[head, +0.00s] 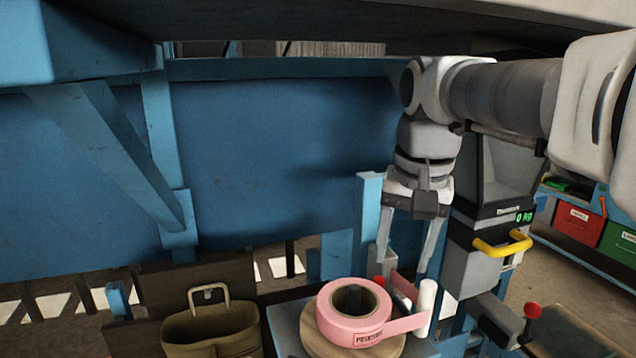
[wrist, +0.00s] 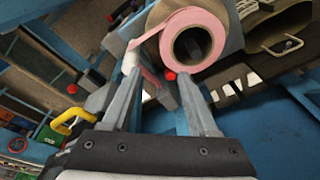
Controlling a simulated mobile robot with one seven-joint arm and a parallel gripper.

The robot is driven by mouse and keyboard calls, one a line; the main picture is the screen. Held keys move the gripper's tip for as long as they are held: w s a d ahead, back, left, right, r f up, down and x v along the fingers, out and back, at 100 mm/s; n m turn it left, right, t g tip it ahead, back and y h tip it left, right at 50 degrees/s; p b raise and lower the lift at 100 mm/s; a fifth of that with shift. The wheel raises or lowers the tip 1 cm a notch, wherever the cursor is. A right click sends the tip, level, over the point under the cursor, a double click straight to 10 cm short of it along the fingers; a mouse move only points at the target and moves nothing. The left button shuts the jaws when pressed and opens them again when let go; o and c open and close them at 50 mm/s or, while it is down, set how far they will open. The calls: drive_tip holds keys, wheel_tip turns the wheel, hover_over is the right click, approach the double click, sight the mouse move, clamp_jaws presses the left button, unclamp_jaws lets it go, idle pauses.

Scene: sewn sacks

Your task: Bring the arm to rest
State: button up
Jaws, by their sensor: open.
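My gripper (head: 407,250) hangs from my arm with its fingers pointing down, open and empty. In the head view it is above and a little to the right of a pink tape roll (head: 337,327). The roll lies on a round wooden disc (head: 385,350), and a loose strip runs from it to a white roller (head: 425,302). In the wrist view the two fingers (wrist: 165,100) are spread apart, with the pink roll (wrist: 172,39) beyond their tips. Nothing is between the fingers.
Behind stands a blue panel with a blue post (head: 156,150). A weighing unit with a yellow handle (head: 502,243) is close on the right. An olive bag (head: 212,335) stands at the lower left. Red and green bins (head: 577,222) are at the far right. An overhead surface spans the top.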

drive_tip(key=s+d+f+n+t+b, duration=0.1)
drive_tip(key=s+f+n+t, duration=0.2)
drive_tip(key=s+f, duration=0.8)
drive_tip(key=shift+s+f+n+t, duration=0.25)
drive_tip(key=shift+s+n, duration=0.35)
drive_tip(key=shift+s, duration=0.6)
drive_tip(key=shift+d+r, duration=0.1)
